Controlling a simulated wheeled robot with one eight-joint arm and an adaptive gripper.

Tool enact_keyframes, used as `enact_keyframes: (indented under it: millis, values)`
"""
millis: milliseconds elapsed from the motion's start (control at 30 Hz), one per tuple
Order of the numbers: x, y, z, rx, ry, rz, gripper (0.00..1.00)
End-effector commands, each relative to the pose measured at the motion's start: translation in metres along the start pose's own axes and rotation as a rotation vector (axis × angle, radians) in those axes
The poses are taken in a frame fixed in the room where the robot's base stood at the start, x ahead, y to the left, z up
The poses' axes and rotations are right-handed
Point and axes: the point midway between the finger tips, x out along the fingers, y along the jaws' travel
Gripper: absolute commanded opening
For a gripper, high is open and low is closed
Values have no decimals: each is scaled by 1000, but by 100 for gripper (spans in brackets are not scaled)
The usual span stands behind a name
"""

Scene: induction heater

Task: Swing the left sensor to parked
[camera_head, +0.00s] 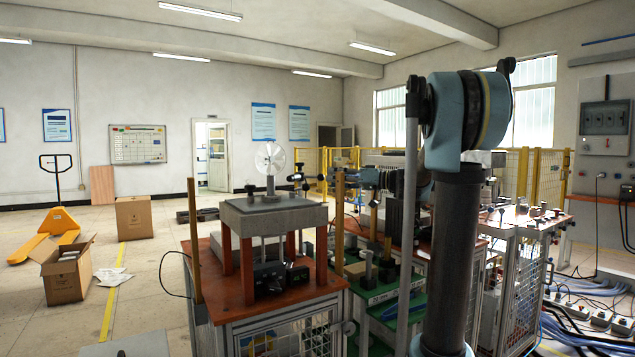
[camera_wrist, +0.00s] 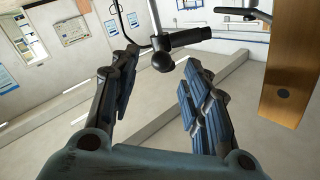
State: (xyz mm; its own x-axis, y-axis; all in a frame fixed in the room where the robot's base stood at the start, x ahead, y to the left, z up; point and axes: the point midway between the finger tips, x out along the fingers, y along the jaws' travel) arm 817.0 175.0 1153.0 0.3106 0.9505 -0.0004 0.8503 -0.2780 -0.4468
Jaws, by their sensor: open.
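A black sensor (camera_head: 250,189) stands on the left of the grey block in the head view, beside a clear round disc (camera_head: 270,156). Another dark sensor-like part (camera_head: 297,177) is right of the disc. In the wrist view, a black cylinder with a round knob (camera_wrist: 184,40) lies beyond my fingertips, off to their upper side; I cannot tell which sensor it is. My gripper (camera_wrist: 163,82) is open, with nothing between its fingers. In the head view my blue-grey gripper (camera_head: 345,179) is small, right of the block, and partly hard to make out.
The grey block (camera_head: 275,215) rests on orange posts above a red-brown bench top (camera_head: 216,270). A wooden post (camera_wrist: 293,60) stands close on the right in the wrist view. Another dark part (camera_wrist: 244,12) is at the upper right there. Cardboard boxes (camera_head: 66,275) lie on the floor at left.

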Motion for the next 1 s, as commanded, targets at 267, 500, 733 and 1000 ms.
enact_keyframes:
  millis: [267, 500, 733, 1000]
  values:
    - [44, -1, 0, 0, -1, -3, 43]
    - [69, -1, 0, 0, -1, -2, 43]
    - [76, 0, 0, 0, 0, 0, 43]
    - [75, 0, 0, 0, 0, 1, 27]
